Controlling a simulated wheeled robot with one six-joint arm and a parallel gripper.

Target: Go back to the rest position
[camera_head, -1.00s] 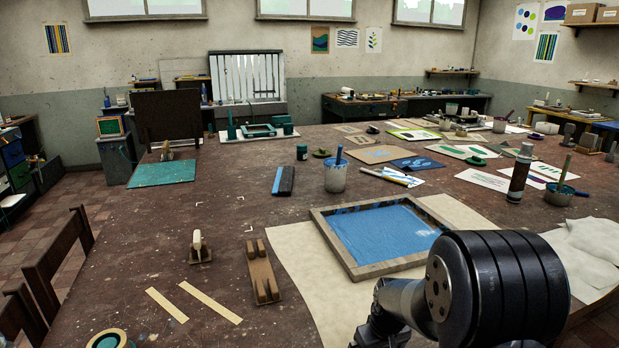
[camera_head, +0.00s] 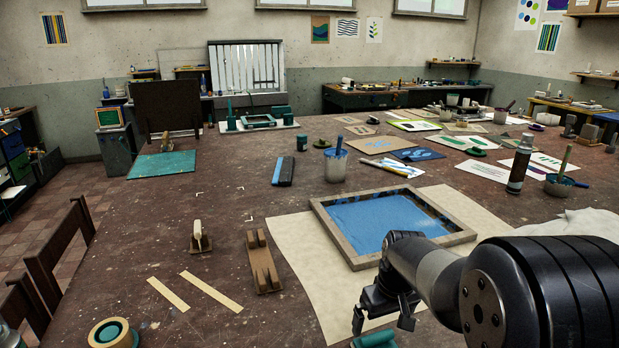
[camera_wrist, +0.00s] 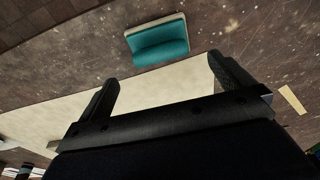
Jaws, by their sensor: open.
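My gripper (camera_head: 383,318) is open and empty, its fingers pointing down at the lower middle of the head view. It is over the near part of the cream paper, in front of the wood-framed blue screen (camera_head: 340,256). The screen lies flat on that paper. In the wrist view my gripper's two fingers (camera_wrist: 163,70) are spread apart with nothing between them. A teal rounded block on a pale base (camera_wrist: 158,42) lies beyond the fingertips, apart from them. A teal piece, likely the same block, shows at the bottom of the head view (camera_head: 376,340).
A wooden rack (camera_head: 263,264), a small wooden-handled tool (camera_head: 199,235) and two pale strips (camera_head: 212,291) lie to the left. A pot (camera_head: 336,168) and a dark bottle (camera_head: 519,165) stand behind. A tape roll (camera_head: 113,333) is at lower left. The left-middle tabletop has free room.

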